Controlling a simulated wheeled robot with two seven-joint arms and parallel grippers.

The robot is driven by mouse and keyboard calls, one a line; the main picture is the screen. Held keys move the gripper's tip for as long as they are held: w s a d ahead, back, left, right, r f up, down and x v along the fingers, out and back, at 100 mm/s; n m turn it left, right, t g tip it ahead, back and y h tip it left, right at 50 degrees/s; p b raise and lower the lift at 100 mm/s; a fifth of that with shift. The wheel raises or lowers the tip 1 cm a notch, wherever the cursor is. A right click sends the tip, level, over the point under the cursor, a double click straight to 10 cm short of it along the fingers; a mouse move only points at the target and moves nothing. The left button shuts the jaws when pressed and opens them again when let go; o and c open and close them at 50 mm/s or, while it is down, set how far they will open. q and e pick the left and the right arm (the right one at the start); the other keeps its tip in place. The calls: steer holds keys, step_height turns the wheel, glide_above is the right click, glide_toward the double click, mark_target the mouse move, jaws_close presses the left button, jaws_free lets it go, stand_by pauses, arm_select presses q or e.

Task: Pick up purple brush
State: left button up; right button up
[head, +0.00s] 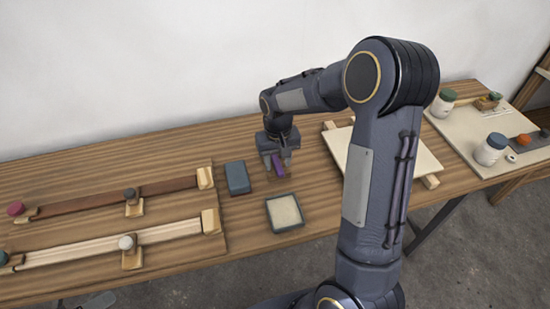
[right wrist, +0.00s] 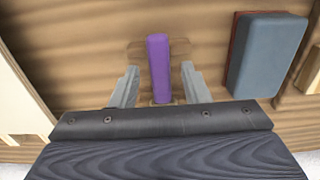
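The purple brush (head: 278,166) lies on the wooden table beneath my right gripper (head: 277,160). In the right wrist view the purple brush (right wrist: 159,66) shows as a long purple bar over a brown part. Its near end lies between the two grey fingers of the right gripper (right wrist: 160,88). The fingers stand apart, with a gap on each side of the purple bar, so the gripper is open. Whether the fingertips reach the table is hard to tell. My left gripper is not in view.
A blue-grey block (head: 237,178) lies just left of the brush; it also shows in the right wrist view (right wrist: 266,58). A square tray (head: 270,200) of pale material sits nearer. Clamped wooden strips (head: 120,195) fill the left. A pale board (head: 338,140) lies to the right.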

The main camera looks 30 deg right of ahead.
jaws_close()
